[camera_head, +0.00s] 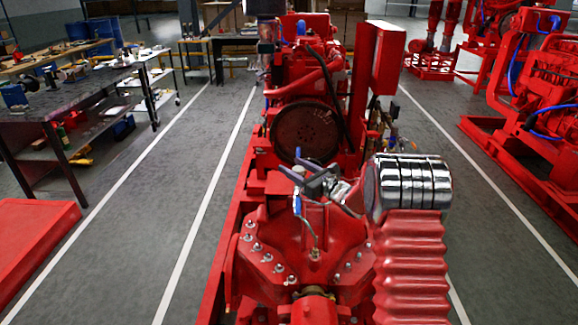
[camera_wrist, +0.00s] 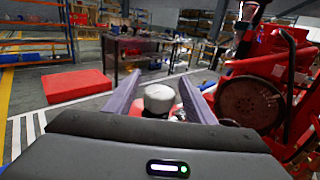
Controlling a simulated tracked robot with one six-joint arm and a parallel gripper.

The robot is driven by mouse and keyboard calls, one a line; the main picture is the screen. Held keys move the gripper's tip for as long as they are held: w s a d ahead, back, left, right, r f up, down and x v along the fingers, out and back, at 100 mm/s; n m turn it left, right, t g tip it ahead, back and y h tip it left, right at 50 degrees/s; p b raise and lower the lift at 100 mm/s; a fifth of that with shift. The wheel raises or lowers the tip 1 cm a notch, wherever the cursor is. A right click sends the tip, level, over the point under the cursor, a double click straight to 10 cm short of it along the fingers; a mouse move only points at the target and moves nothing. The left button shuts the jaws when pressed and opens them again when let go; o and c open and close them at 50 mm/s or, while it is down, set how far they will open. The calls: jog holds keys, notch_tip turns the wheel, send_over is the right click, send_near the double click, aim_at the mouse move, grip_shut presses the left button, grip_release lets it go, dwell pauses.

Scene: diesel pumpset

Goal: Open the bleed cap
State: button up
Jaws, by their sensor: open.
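My gripper (camera_head: 293,168) is over the red pump casing (camera_head: 330,228) in the head view, its two dark fingers spread and pointing left. In the wrist view my gripper (camera_wrist: 160,79) is open, its fingers apart on either side of a pale grey round cap (camera_wrist: 158,98), which looks like the bleed cap. The cap sits low between the fingers, near the gripper body. I cannot tell whether either finger touches it. Red surface shows beside it. A blue-handled fitting (camera_head: 297,206) on a thin pipe is just below the gripper.
A large flywheel (camera_head: 305,131) and the red engine stand beyond the pump. A workbench with tools (camera_head: 60,95) stands at the left, and a red block (camera_head: 35,240) lies on the floor. More red pumpsets (camera_head: 545,90) are at the right. Grey floor lanes are clear on both sides.

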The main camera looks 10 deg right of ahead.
jog(key=shift+x, duration=1)
jog(key=shift+c, duration=0.6)
jog(key=c, duration=0.9)
